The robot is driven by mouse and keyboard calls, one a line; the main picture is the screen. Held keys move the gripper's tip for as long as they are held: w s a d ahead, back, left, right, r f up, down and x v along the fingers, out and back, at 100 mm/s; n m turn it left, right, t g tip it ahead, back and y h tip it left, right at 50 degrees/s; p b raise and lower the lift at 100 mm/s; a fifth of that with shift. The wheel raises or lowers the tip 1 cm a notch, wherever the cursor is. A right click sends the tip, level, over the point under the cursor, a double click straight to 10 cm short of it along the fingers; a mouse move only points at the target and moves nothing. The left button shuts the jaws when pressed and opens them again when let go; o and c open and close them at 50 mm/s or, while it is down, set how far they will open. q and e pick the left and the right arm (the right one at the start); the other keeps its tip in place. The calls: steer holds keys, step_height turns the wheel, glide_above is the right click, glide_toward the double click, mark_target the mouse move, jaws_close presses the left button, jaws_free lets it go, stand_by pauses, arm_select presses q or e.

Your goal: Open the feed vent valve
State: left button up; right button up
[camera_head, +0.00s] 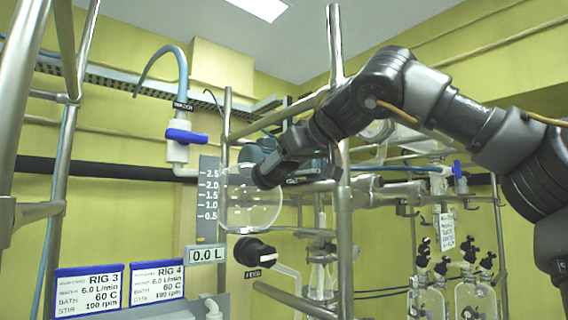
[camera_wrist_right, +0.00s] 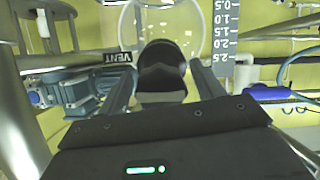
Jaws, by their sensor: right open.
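The vent valve's black knob (camera_wrist_right: 162,72) sits between the two fingers of my right gripper (camera_wrist_right: 163,84) in the right wrist view. Beside it is a VENT label (camera_wrist_right: 117,57). The fingers stand apart, one on each side of the knob; I cannot tell whether either touches it. In the head view my right gripper (camera_head: 284,160) reaches in from the right to the top of a round glass vessel (camera_head: 250,205). My left gripper is not in view.
Below the vessel is another black knob (camera_head: 254,251) with its own label. A blue-handled valve (camera_head: 186,136) and a level scale (camera_head: 208,195) stand left. A metal upright (camera_head: 343,200) stands close to my right forearm. Stoppered bottles (camera_head: 475,295) are at lower right.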

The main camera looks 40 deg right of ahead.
steer(key=shift+w, duration=0.1)
steer(key=c, duration=0.8)
steer(key=shift+a, duration=0.2)
steer(key=shift+c, duration=1)
steer(key=shift+d+f, duration=0.1)
steer(key=shift+d, duration=0.1)
steer(key=shift+n, duration=0.4)
